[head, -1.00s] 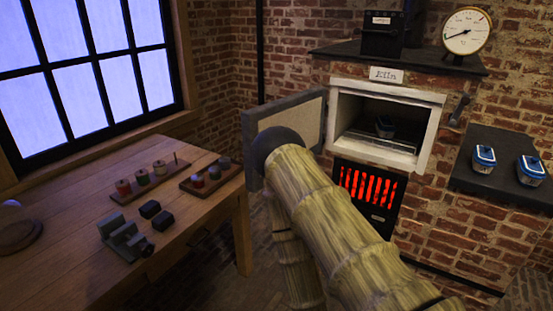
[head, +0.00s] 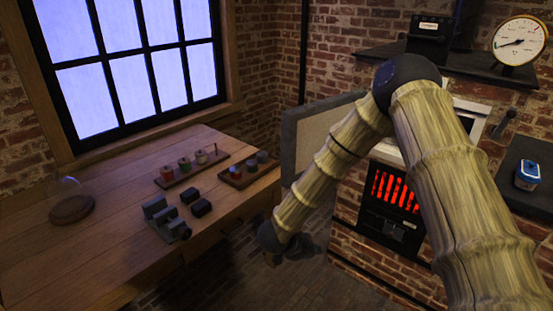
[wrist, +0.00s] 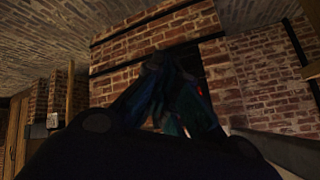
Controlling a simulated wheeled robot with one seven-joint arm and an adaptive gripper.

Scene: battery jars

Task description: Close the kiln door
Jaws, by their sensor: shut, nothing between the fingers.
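The kiln door (head: 312,140) stands open, swung out to the left of the kiln, its pale inner panel edged in dark grey. My arm crosses in front of the kiln and hides most of its opening; part of the white frame (head: 471,118) shows to the right of the arm. My gripper (head: 304,248) is low, below the door and close to the table's right end, apart from the door. In the wrist view the dark gripper fingers (wrist: 178,98) are shut and empty, with brickwork beyond them.
The wooden table (head: 105,235) at left holds spools, a small vise and dark blocks. A red-glowing grate (head: 396,190) is below the kiln opening. A dark shelf with a blue-lidded jar (head: 528,175) is at right. A round gauge (head: 519,42) stands above.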

